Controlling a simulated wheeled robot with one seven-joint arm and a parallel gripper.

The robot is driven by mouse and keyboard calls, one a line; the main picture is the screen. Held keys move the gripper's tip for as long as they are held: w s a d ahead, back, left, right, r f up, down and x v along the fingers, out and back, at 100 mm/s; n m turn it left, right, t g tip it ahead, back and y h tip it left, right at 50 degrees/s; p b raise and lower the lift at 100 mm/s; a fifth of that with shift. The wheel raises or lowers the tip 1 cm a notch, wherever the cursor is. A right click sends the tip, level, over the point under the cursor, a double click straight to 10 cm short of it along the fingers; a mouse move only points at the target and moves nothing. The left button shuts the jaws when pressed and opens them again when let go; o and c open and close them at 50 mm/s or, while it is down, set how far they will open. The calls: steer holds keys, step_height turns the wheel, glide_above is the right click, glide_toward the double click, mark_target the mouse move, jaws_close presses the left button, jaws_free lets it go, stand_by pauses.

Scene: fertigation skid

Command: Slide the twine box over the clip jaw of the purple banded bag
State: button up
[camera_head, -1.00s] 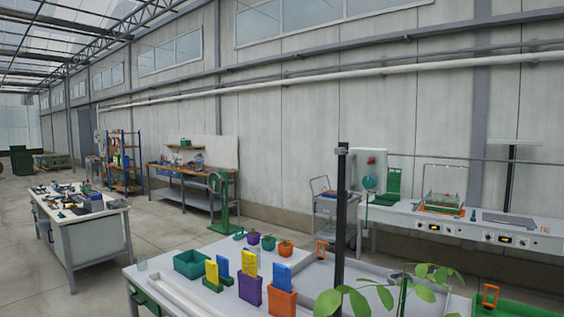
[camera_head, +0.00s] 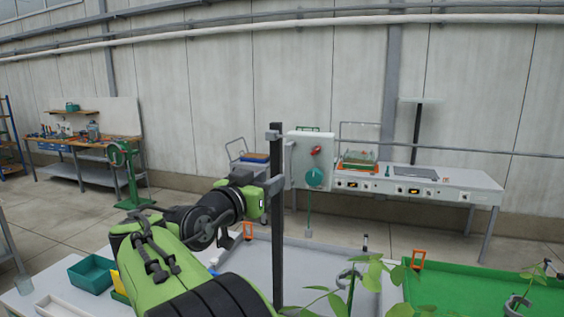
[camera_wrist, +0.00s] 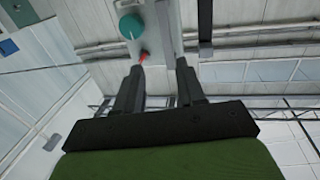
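My gripper (camera_wrist: 160,70) is open and empty in the wrist view, its two dark fingers apart with only the background between them. In the head view my arm is raised across the lower middle, beside a dark post. The purple banded bag and its clip jaw do not show; my arm covers that part of the bench. A bit of a yellow piece (camera_head: 118,281) shows at the arm's left edge, and a small blue piece (camera_head: 213,263) shows just right of it. I cannot make out a twine box in either view.
A dark upright post (camera_head: 278,235) stands close to my arm. A teal bin (camera_head: 92,273) sits on the bench at left. A grey tray (camera_head: 320,255), a green tray (camera_head: 470,290) and leafy plants (camera_head: 380,275) lie to the right.

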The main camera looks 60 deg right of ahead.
mark_target(286, 168)
steer(key=d+p, duration=0.1)
steer(key=d, duration=0.2)
steer(key=d+p, duration=0.1)
steer(key=d, duration=0.3)
steer(key=d+p, duration=0.1)
steer(key=d, duration=0.2)
steer(key=shift+w+d, duration=0.2)
steer(key=shift+w, duration=0.05)
steer(key=shift+s+d, duration=0.1)
steer(key=shift+d, duration=0.3)
steer(key=shift+w+d+f, duration=0.15)
steer(key=shift+w+d, duration=0.05)
steer(key=shift+w, duration=0.05)
steer(key=shift+a, duration=0.1)
jaws_close()
